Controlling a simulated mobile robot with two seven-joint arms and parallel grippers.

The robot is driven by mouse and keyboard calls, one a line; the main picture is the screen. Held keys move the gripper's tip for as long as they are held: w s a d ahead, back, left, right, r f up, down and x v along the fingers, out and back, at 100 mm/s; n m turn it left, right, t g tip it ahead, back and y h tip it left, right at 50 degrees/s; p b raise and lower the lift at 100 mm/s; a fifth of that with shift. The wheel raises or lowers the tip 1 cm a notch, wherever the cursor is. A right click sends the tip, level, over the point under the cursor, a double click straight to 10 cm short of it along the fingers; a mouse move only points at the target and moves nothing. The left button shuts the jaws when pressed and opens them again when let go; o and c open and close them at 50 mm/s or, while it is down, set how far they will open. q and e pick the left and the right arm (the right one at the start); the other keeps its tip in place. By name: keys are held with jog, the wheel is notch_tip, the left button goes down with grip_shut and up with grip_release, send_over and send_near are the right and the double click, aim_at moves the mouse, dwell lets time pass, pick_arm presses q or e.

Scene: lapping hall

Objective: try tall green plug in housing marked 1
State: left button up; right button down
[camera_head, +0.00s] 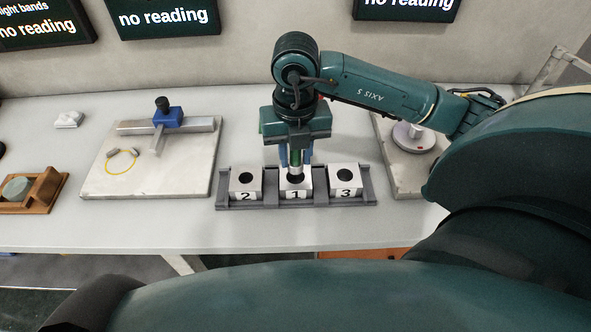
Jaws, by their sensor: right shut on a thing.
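My right gripper (296,155) points down over the middle housing and is shut on the tall green plug (295,160). Only a narrow green strip of the plug shows between the fingers, with a metallic lower part below them. The plug is upright, and its lower end is at the hole of the housing marked 1 (296,196). I cannot tell how deep it is in the hole. The housing marked 2 (245,193) stands to the left and the housing marked 3 (345,192) to the right, both with open dark holes. My left gripper is not in view.
The housings sit in a grey rack (222,200). A stone plate (190,183) at left carries a blue-and-metal gauge (168,117) and a yellow ring (121,162). A wooden holder (50,190) is at far left. Another plate (401,178) with a round disc is at right. The front table strip is clear.

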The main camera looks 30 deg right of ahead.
jog(key=shift+r+p, duration=0.95)
jog(key=shift+r, duration=0.6)
jog(key=shift+w, duration=0.15)
